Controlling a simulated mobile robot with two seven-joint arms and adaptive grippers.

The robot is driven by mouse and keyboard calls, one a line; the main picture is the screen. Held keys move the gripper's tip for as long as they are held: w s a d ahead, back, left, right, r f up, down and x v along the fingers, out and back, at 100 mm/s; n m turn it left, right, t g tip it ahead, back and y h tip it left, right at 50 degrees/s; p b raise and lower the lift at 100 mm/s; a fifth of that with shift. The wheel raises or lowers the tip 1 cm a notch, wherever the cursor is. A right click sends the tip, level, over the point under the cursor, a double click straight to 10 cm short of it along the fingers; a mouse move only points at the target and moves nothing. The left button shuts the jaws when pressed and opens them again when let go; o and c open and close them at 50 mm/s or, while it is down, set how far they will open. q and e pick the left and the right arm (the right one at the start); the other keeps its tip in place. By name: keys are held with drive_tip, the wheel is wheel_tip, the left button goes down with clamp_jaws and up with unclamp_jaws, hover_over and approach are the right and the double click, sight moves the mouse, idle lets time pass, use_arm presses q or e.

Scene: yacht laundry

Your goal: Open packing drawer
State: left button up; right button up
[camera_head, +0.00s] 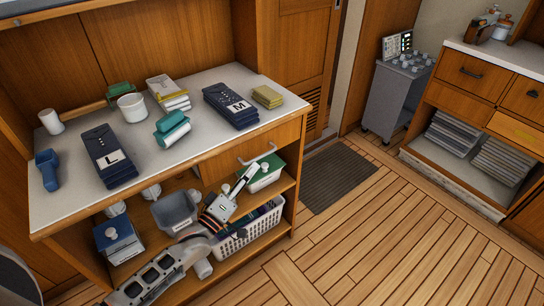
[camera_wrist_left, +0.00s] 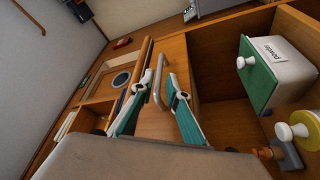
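The packing drawer (camera_head: 286,134) is a wooden front under the right part of the white counter; it looks closed. Its pale bar handle (camera_head: 257,155) runs across the front. In the left wrist view the handle (camera_wrist_left: 157,88) shows between my two fingers, against the wooden drawer front (camera_wrist_left: 178,58). My left gripper (camera_head: 247,176) is just in front of and below the handle in the head view. Its teal-padded fingers are apart in the left wrist view (camera_wrist_left: 165,74), with a gap around the handle; I cannot tell whether either touches it. My right gripper is not in view.
Floor by the dark mat (camera_head: 338,178) is clear.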

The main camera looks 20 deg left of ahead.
sight(264, 154)
use_arm(q)
drive_tip(key=x, duration=0.7)
drive_tip(key=shift+w+d, duration=0.1)
drive_tip(key=shift+w, duration=0.05)
clamp_jaws()
